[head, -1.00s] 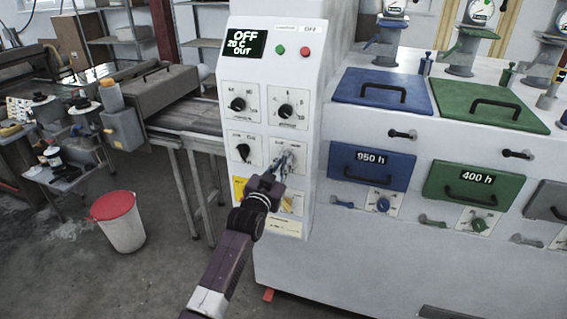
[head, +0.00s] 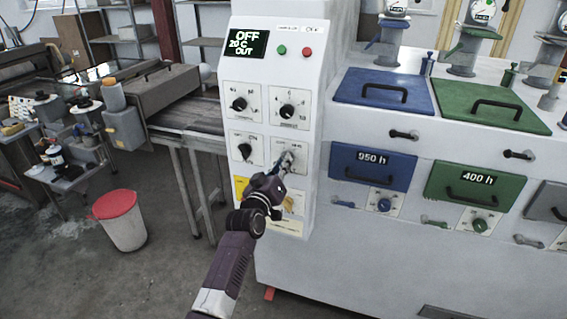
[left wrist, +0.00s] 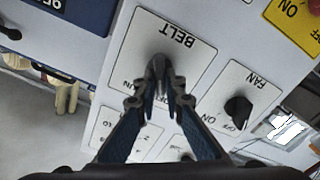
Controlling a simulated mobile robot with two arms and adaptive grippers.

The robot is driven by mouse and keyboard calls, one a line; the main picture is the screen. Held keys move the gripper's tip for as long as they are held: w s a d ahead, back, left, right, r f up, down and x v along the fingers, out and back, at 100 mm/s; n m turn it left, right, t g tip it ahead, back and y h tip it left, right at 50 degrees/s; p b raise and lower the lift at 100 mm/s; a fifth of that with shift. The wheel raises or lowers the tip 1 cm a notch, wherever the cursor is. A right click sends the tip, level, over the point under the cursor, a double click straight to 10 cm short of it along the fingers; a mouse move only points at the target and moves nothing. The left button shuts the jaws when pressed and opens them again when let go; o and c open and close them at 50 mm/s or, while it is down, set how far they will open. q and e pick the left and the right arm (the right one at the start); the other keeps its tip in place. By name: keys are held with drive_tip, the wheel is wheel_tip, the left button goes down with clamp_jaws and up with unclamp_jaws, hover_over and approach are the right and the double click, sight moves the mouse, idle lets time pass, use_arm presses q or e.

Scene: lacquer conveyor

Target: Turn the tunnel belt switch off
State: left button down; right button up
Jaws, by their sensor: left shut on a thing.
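The control panel (head: 266,215) is a white cabinet with several knobs and a dark display (head: 246,44) reading OFF, 20 C, OUT. The belt switch plate (left wrist: 183,62), marked BELT, appears upside down in the left wrist view; in the head view it is the lower right plate (head: 301,168). My left gripper (head: 284,164) reaches it from below. In the left wrist view its fingertips (left wrist: 160,72) are shut on the belt switch knob, which they mostly hide, so I cannot read its setting. My right gripper is not in view.
The fan knob (left wrist: 238,108) is beside the belt plate. Green (head: 282,50) and red (head: 307,52) buttons sit higher on the panel. A white bin with a red lid (head: 118,222) stands on the floor at left. A machine with blue and green lids (head: 490,108) adjoins at right.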

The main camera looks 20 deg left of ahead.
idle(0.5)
use_arm(q)
drive_tip(key=c, duration=2)
unclamp_jaws()
drive_tip(key=s, duration=1.2)
drive_tip(key=shift+a, duration=0.2)
drive_tip(key=shift+f, duration=0.1)
